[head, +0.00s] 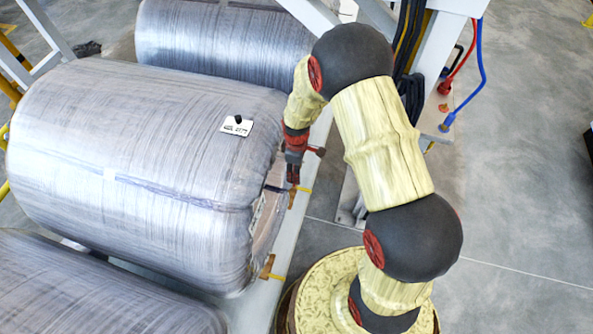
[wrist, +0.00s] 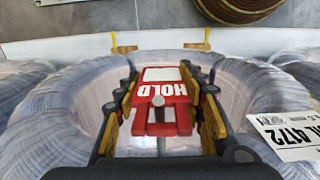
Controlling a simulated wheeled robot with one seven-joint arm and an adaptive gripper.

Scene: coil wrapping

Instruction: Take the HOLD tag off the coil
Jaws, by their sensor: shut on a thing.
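The wrapped coil (head: 120,130) lies on its side in the head view, its round end facing right. My gripper (head: 293,172) hangs at that end, just right of the coil's upper edge. In the wrist view my gripper (wrist: 163,84) has its fingers on either side of the HOLD tag (wrist: 160,103), a red tag with white letters and a pale panel, and is shut on it. The coil's film-covered end (wrist: 80,95) shows around the fingers. Whether the tag still touches the coil is hidden.
A white label (head: 237,126) lies on the coil's top and shows at the right of the wrist view (wrist: 288,133). More wrapped coils lie behind (head: 225,40) and in front (head: 85,290). A pale frame with cables stands behind my arm. Grey floor at right is open.

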